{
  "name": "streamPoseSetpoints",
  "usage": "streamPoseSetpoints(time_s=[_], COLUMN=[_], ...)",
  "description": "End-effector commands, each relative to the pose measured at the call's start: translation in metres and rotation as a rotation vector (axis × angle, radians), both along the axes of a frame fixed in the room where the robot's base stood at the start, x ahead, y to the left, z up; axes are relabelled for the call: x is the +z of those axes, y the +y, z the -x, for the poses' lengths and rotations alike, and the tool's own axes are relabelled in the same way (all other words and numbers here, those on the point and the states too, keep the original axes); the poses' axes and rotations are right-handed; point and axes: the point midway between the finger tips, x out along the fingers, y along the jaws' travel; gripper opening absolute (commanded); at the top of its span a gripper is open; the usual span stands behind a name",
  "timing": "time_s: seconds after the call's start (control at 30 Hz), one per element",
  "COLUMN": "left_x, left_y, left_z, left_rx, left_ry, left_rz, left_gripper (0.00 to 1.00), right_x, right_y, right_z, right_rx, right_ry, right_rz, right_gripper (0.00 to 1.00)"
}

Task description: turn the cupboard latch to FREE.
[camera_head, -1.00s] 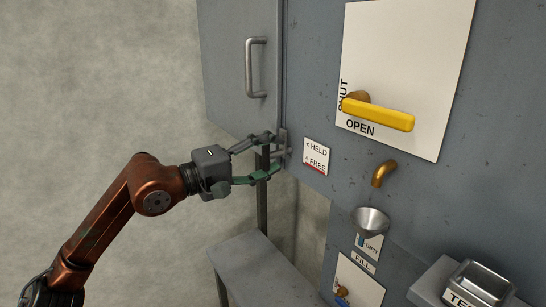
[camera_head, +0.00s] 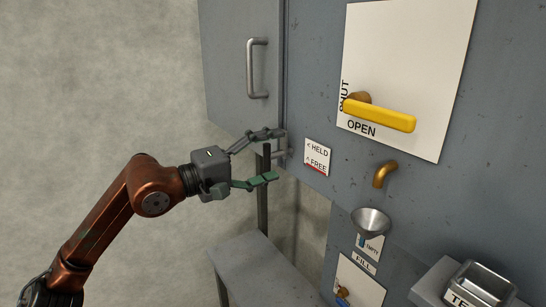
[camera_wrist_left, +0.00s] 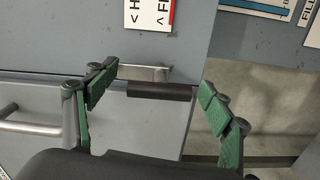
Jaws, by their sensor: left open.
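The cupboard latch (camera_head: 281,152) is a small grey metal piece at the lower edge of the cupboard door, left of the HELD/FREE label (camera_head: 317,157). In the left wrist view, its metal plate (camera_wrist_left: 150,73) and a dark bar (camera_wrist_left: 162,91) show between my fingers. My left gripper (camera_head: 266,157) is open at the latch, one finger above and one below. In the left wrist view, the open left gripper (camera_wrist_left: 158,98) has gaps beside the dark bar. I cannot tell which setting the latch is at. My right gripper is out of view.
The grey cupboard door (camera_head: 235,60) has a metal handle (camera_head: 257,68). A yellow lever (camera_head: 380,115) is on a white panel to the right. A brass spout (camera_head: 383,173) stands above a metal funnel (camera_head: 371,221). A grey bench (camera_head: 255,268) is below my gripper.

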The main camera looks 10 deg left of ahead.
Motion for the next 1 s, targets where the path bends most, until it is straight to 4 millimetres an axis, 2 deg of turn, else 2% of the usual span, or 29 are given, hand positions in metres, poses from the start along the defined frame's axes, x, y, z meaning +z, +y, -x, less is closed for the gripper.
streamPoseSetpoints(time_s=[0.17,0.4,0.53,0.73,1.0], left_x=[-0.001,-0.002,-0.002,-0.001,-0.001], left_y=[0.018,0.055,0.069,0.08,0.083], left_z=[0.016,0.052,0.067,0.08,0.083], left_rx=[0.004,0.005,0.002,0.001,0.0], left_ry=[0.0,0.003,0.003,0.001,0.001], left_rz=[-0.002,-0.002,0.0,-0.002,-0.001], left_gripper=[0.75,0.75,0.75,0.75,0.75], right_x=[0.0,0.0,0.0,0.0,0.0], right_y=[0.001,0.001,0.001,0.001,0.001], right_z=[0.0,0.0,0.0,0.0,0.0], right_rx=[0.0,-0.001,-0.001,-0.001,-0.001], right_ry=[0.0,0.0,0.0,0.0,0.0], right_rz=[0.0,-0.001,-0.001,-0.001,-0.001], right_gripper=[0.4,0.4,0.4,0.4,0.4])
